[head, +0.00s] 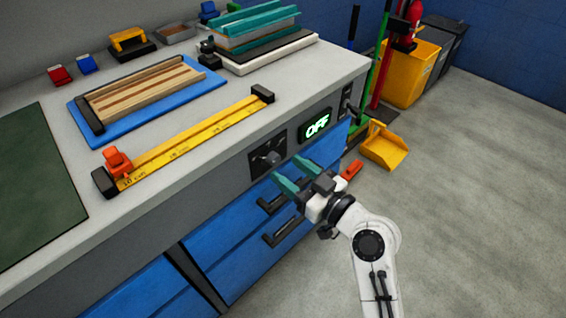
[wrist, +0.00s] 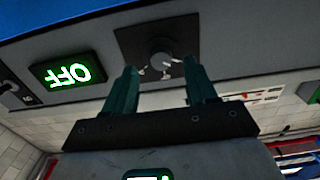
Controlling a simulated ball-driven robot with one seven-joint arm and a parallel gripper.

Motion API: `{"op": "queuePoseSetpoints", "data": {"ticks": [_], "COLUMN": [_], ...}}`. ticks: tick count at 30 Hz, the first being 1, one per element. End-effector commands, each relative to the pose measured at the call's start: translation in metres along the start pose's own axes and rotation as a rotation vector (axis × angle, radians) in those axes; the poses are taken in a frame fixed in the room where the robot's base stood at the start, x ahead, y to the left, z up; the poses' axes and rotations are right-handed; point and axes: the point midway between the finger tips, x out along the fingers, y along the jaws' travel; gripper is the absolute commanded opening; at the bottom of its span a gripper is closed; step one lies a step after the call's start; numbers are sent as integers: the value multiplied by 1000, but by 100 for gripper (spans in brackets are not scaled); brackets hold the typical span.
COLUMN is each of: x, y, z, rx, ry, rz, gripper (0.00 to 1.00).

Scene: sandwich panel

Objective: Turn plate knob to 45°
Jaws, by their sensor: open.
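The plate knob (head: 268,157) is a dark round knob on a black square plate on the bench's front panel. In the wrist view the knob (wrist: 160,61) faces me, with pale marks around it. A display (head: 317,126) to its right reads OFF in green; it shows upside down in the wrist view (wrist: 60,74). My gripper (head: 287,168) has two teal fingers, open and empty, in front of the panel. In the wrist view the knob lies between the open fingertips (wrist: 160,66); they look apart from it, though the exact gap is hard to judge.
Blue drawers with dark handles (head: 282,228) lie below the panel. The benchtop holds a yellow ruler (head: 200,137), a blue tray (head: 82,122) with wooden strips and a stacked teal press (head: 258,30). A yellow dustpan (head: 384,149) lies on the floor; the floor at right is clear.

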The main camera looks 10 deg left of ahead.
Motion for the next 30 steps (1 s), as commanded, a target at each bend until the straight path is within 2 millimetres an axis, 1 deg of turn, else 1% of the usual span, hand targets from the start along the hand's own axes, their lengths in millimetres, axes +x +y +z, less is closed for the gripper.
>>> {"op": "queuePoseSetpoints", "data": {"ticks": [1, 3, 7, 11, 18, 20, 30], "x": [9, 17, 29, 33, 34, 33, 33], "y": [0, 0, 0, 0, 0, 0, 0], "z": [-1, 0, 0, 0, 0, 0, 0], "rx": [-2, -2, 0, 0, 0, 0, 0], "ry": [0, -1, -1, 0, -1, -1, -1], "rz": [-2, -1, -1, 1, 1, 1, 1], "gripper": [56, 56, 56, 56, 56, 52, 19]}}
